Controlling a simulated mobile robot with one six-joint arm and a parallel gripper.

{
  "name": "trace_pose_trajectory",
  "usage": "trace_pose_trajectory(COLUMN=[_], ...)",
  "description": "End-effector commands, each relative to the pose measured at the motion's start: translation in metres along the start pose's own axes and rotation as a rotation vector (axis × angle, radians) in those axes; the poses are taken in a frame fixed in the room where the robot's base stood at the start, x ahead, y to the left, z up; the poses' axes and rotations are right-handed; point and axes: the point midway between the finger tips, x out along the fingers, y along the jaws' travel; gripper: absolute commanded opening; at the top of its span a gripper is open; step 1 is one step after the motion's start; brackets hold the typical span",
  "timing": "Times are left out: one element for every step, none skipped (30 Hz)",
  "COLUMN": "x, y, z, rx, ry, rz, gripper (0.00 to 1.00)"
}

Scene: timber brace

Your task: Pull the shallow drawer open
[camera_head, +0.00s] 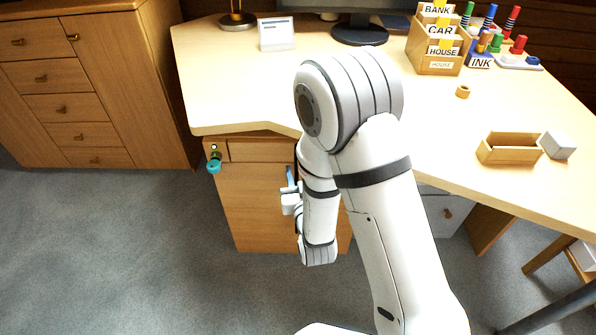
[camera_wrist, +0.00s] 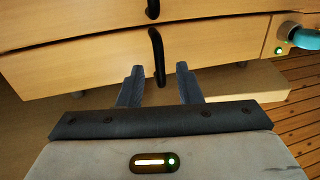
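The shallow drawer (camera_head: 262,150) is a light wood front at the top of the desk's pedestal, and it looks shut. In the wrist view, a wooden drawer front (camera_wrist: 90,67) with a dark upright handle (camera_wrist: 157,56) faces my gripper (camera_wrist: 159,72). The two dark fingers are apart, one on each side of the handle in the picture. I see no finger touching it, and cannot tell how deep it sits between them. In the head view, my gripper (camera_head: 290,182) is by the pedestal's right part, partly hidden by my arm.
A teal knob (camera_head: 213,165) sticks out at the pedestal's upper left, by a small green light. The desk top (camera_head: 240,90) overhangs the pedestal. A wooden cabinet (camera_head: 90,100) stands at the left. Open grey floor (camera_head: 130,240) lies in front. An open wooden box (camera_head: 510,149) sits on the desk.

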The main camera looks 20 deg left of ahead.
Motion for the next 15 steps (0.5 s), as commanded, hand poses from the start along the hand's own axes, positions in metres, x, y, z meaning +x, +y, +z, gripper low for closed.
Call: trace_pose_trajectory(x=[0.007, 0.011, 0.015, 0.017, 0.019, 0.021, 0.022, 0.023, 0.024, 0.024, 0.024, 0.024, 0.024, 0.024, 0.024], y=[0.001, 0.001, 0.001, 0.001, 0.001, 0.001, 0.001, 0.001, 0.001, 0.001, 0.001, 0.001, 0.001, 0.001, 0.001], z=[0.000, 0.000, 0.000, 0.000, 0.000, 0.000, -0.001, -0.001, -0.001, -0.001, -0.001, -0.001, -0.001, -0.001, -0.001], rx=[0.001, 0.001, 0.001, 0.001, 0.000, 0.000, 0.000, 0.000, -0.001, -0.001, -0.001, -0.001, -0.001, -0.001, -0.001], ry=[0.001, 0.002, 0.002, 0.000, 0.000, 0.000, 0.001, 0.001, 0.001, 0.000, 0.000, 0.000, 0.000, 0.000, 0.000], rz=[0.001, 0.001, 0.002, 0.002, 0.002, 0.001, 0.001, 0.001, 0.001, 0.001, 0.001, 0.001, 0.001, 0.001, 0.001], gripper=[0.32, 0.32, 0.32, 0.32, 0.32, 0.32, 0.32, 0.32, 0.32, 0.32, 0.32, 0.32, 0.32, 0.32, 0.32])
